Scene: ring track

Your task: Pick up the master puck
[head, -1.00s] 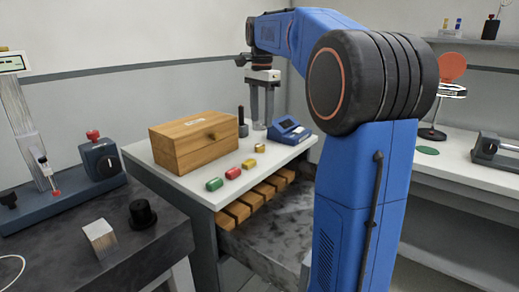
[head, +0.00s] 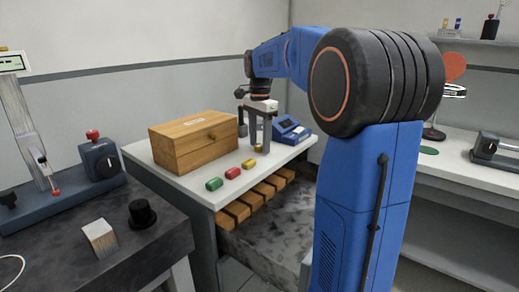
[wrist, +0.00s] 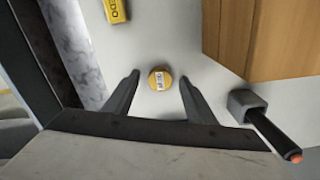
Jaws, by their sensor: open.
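The master puck, a small round brass-yellow disc with a white printed label, lies on the white bench top. It shows in the head view (head: 260,148) and near the middle of the wrist view (wrist: 159,79). My gripper (head: 259,147) points down over it, with its two fingers apart. In the wrist view the open fingertips (wrist: 159,81) stand to the left and right of the puck, with a gap on each side. Nothing is held. I cannot tell the exact height of the fingertips above the bench.
A wooden box (head: 195,147) stands left of the gripper, and a blue device (head: 290,131) right of it. Green (head: 214,184), red (head: 233,173) and yellow (head: 248,164) pieces lie nearer the front. A grey-based dark tool (wrist: 268,122) stands close by.

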